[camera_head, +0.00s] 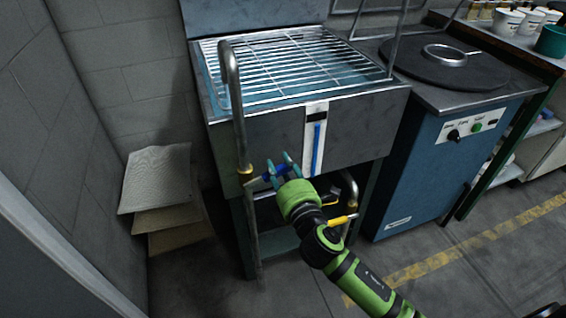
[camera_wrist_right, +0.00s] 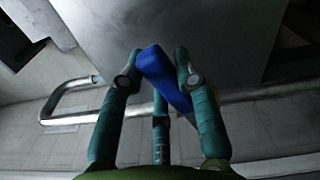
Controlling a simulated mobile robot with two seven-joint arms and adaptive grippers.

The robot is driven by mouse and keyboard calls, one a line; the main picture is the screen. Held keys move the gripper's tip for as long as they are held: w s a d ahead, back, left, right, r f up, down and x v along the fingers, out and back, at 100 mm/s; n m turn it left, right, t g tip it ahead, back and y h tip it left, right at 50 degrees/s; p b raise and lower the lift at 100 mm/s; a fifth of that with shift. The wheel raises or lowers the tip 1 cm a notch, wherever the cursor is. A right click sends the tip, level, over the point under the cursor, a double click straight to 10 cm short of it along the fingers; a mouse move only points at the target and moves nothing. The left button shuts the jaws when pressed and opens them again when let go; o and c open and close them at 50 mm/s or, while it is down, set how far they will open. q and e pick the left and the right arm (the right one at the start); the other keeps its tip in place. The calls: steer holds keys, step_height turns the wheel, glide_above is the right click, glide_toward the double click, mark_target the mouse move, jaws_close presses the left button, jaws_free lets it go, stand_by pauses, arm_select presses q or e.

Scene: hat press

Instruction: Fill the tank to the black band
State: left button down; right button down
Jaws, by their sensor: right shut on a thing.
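The steel tank (camera_head: 260,143) stands with a wire rack over its open top. On its front is a white gauge plate (camera_head: 309,150) with a black band (camera_head: 317,116) near the top. A blue column (camera_head: 318,150) in the gauge reaches up to just under the band. My right gripper (camera_head: 281,168) is shut on the blue valve handle (camera_head: 262,179) at the upright pipe (camera_head: 237,110) left of the gauge. In the right wrist view the blue handle (camera_wrist_right: 160,72) lies between the fingers. My left gripper is not in view.
A yellow handle (camera_head: 343,219) sits on a bent pipe low on the tank's right. A blue cabinet with a round dark top (camera_head: 445,66) stands to the right. Stacked felt sheets (camera_head: 155,178) lean at the left wall. The front floor is mostly clear.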

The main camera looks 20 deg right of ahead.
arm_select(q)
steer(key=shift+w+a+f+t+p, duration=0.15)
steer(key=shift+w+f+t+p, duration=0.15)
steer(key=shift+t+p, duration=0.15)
arm_select(e)
steer(key=shift+a+r+n, duration=0.15)
steer(key=shift+r+n, duration=0.35)
steer(key=shift+n, duration=0.1)
steer(key=c, duration=0.9)
jaws_free()
steer(key=shift+f, duration=0.1)
steer(key=shift+s, duration=0.15)
steer(key=s, duration=1.1)
steer(key=shift+s+d, duration=0.2)
steer(key=shift+s, duration=0.15)
